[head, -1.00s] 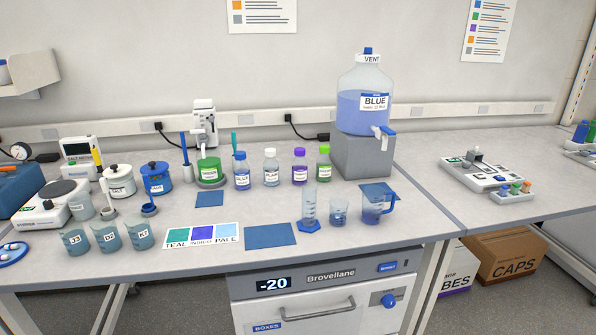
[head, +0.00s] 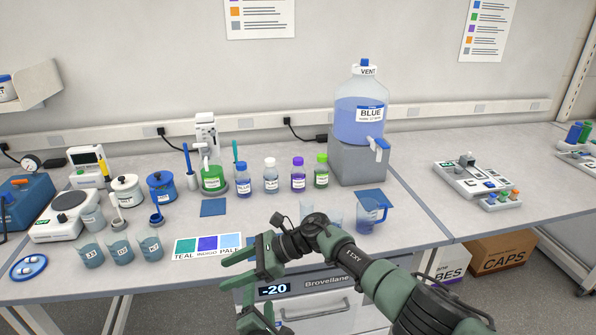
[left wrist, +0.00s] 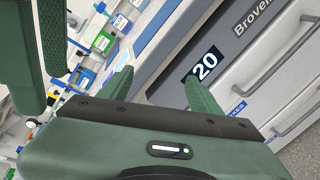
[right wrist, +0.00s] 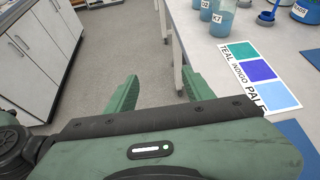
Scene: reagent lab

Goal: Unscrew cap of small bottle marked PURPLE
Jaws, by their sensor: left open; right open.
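The small bottle with the purple cap (head: 298,176) stands upright on the bench in a row of small bottles, between a white-capped one and a green-capped one. Its label is too small to read. My right gripper (head: 228,270) is open and empty at the bench's front edge, well in front of the bottle and pointing left. Its fingers also show in the right wrist view (right wrist: 155,95), with nothing between them. My left gripper (left wrist: 160,88) is open and empty in its wrist view, facing the freezer front. The purple-capped bottle is not clear in either wrist view.
The blue-capped bottle (head: 242,180), white-capped bottle (head: 270,178) and green-capped bottle (head: 321,174) stand close to the purple-capped one. A large BLUE carboy (head: 360,115) sits on a grey block behind right. A blue jug (head: 369,215) stands in front right. A colour card (head: 208,245) lies at front.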

